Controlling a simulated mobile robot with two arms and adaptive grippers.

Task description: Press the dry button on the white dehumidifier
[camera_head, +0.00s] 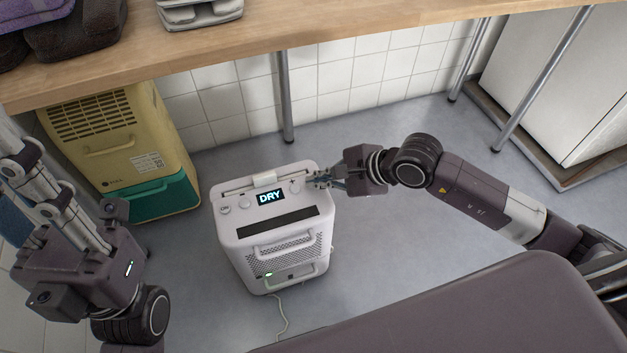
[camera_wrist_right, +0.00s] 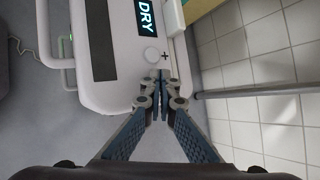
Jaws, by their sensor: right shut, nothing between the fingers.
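The white dehumidifier (camera_head: 285,230) stands upright on the floor, its top panel facing up. Its dark display (camera_head: 270,197) reads DRY. A round button (camera_head: 294,187) is right of the display, with a plus mark beside it; two more round controls (camera_head: 235,206) are on the left, one marked ON. My right gripper (camera_head: 318,181) is shut and empty at the panel's right edge. In the right wrist view its tips (camera_wrist_right: 161,88) lie just below the round button (camera_wrist_right: 151,55); I cannot tell whether they touch the casing. My left gripper (camera_head: 45,195) is at the left, its fingertips partly cut off.
A yellow and teal appliance (camera_head: 125,150) stands behind left. A wooden counter (camera_head: 300,40) on metal legs (camera_head: 286,100) runs across the back. A white cabinet (camera_head: 555,90) is at the right. A cable (camera_head: 282,315) lies in front; the floor right of the dehumidifier is clear.

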